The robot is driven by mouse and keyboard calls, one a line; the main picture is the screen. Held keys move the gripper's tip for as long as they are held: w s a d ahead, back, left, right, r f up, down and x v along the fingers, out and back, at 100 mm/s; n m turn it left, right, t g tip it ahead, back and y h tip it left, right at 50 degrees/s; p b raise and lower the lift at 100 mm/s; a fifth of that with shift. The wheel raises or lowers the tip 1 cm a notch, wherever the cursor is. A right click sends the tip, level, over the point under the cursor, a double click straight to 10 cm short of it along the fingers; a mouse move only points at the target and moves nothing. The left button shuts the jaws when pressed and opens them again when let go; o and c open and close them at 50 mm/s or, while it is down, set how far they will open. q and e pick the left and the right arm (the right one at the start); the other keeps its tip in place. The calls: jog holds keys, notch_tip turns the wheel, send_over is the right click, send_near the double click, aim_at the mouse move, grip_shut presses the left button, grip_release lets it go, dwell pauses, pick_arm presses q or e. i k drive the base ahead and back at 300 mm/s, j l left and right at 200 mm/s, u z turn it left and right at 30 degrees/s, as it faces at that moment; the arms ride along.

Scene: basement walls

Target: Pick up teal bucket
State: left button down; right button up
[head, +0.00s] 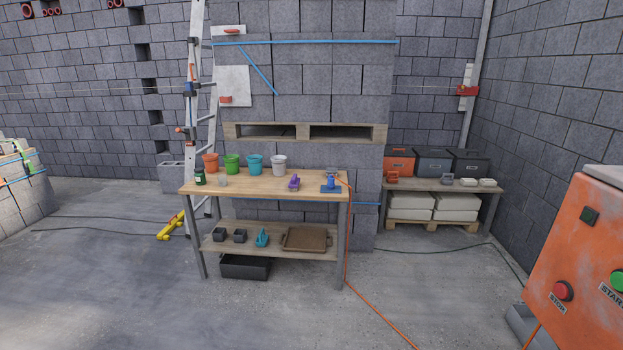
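The teal bucket (255,165) stands upright on the wooden workbench (320,181), towards the back edge. It is in a row of buckets, with a green bucket (232,164) on its left and a white bucket (279,165) on its right. An orange bucket (210,163) stands at the left end of the row. The teal bucket is apart from its neighbours and nothing hides it. The workbench is some distance ahead. Neither of my grippers is in view.
A purple item (294,182) and a blue tool (331,184) lie on the workbench. An orange cable (374,308) runs from it across the floor. An orange control box (585,255) stands at the right. A ladder (193,110) leans behind. The floor in front is mostly clear.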

aim_at(254, 162)
jog(key=i+j+u, duration=0.2)
jog(key=i, duration=0.3)
jog(key=i+u, duration=0.25)
jog(key=i, duration=0.25)
jog(key=i+l+u, duration=0.2)
jog(key=i, duration=0.25)
jog(key=i+l+u, duration=0.1)
jog(key=i+u, duration=0.15)
jog(key=i, duration=0.25)
jog(key=i+l+u, duration=0.2)
jog(key=i, duration=0.3)
jog(key=i+l+u, duration=0.25)
jog(key=i+l, duration=0.1)
jog(key=i, duration=0.1)
